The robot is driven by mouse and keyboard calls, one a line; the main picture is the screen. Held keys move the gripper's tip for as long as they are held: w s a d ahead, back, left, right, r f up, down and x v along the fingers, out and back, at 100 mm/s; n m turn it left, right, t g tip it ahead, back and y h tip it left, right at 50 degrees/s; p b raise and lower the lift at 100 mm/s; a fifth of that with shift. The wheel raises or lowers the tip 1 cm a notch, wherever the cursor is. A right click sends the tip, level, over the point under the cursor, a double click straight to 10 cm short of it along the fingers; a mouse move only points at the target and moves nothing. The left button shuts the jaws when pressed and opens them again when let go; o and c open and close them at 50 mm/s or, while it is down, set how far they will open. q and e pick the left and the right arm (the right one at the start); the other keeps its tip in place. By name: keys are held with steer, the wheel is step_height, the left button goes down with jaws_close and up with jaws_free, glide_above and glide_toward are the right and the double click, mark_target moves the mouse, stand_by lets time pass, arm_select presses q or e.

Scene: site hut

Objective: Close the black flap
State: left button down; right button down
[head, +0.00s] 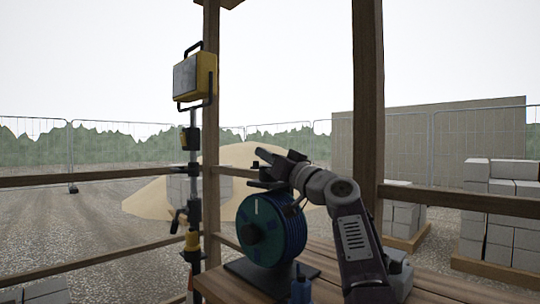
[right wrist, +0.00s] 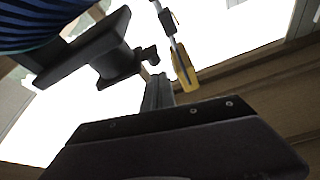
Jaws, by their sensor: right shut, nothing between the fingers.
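A blue-green cable reel (head: 264,230) stands upright on a black base plate on the wooden bench. A small black piece (head: 264,186) shows at the top of the reel, just below my right gripper (head: 266,157). I cannot tell for sure whether it is the black flap. In the right wrist view a black plate with a knobbed stub (right wrist: 85,50) lies beside the ribbed blue edge of the reel (right wrist: 35,22). My right gripper is shut and empty; its closed grey fingers (right wrist: 158,92) point past this plate, apart from it in the picture. My left gripper is out of view.
A light stand with a yellow lamp (head: 196,76) rises left of the reel. Wooden posts (head: 368,90) and rails frame the hut opening. A small blue object (head: 301,290) stands on the bench (head: 325,262) before the reel. Block stacks and a sand heap are outside.

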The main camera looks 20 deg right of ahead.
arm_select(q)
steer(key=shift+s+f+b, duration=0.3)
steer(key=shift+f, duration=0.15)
arm_select(e)
steer(key=shift+a+f, duration=0.15)
steer(key=shift+f, duration=0.45)
